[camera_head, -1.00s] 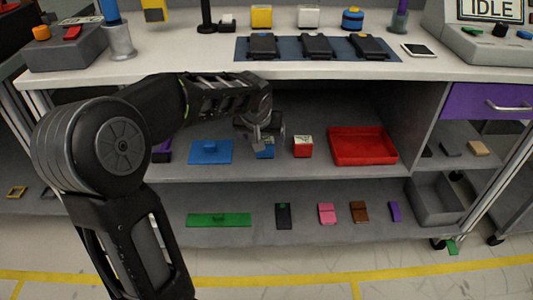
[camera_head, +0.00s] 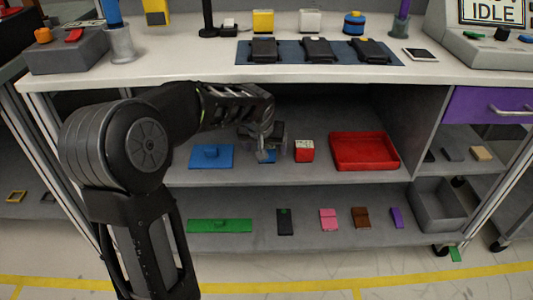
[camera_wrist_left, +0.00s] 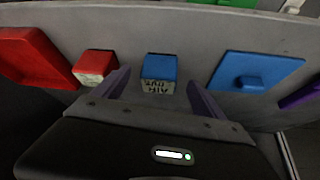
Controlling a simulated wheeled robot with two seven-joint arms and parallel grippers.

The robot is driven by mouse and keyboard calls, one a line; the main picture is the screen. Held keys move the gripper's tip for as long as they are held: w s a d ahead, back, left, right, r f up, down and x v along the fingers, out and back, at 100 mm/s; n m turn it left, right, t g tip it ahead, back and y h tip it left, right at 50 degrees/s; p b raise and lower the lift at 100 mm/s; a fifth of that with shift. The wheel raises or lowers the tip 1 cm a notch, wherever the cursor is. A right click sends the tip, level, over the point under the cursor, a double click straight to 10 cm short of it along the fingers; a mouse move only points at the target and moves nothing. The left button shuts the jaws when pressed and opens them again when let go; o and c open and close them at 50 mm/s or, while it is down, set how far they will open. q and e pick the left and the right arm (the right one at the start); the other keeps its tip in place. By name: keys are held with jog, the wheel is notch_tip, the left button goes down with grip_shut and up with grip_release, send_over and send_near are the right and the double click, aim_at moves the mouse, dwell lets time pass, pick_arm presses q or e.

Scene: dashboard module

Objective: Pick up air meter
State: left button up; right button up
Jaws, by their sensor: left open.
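The air meter is a small blue block with a pale label reading "AIR" and more in the left wrist view (camera_wrist_left: 159,68). It stands on the upper shelf under the worktop, and in the head view its blue lower part (camera_head: 266,157) shows below my left gripper (camera_head: 265,142), which hides the rest. In the left wrist view my left gripper (camera_wrist_left: 158,82) is open, with one purple finger to each side of the air meter and gaps between. It holds nothing. My right gripper is not in view.
On the same shelf, a red block with a pale label (camera_head: 304,151) and a red tray (camera_head: 364,151) stand to the right, and a blue plate with a knob (camera_head: 211,157) to the left. The worktop (camera_head: 180,75) overhangs the shelf. The lower shelf holds a green plate (camera_head: 220,226).

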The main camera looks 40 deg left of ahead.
pick_arm(q)
jog(key=b+x, duration=0.1)
jog(key=x, duration=0.3)
jog(key=shift+w+f, duration=0.1)
jog(key=shift+f, duration=0.05)
dwell(0.4)
grip_shut()
dwell(0.7)
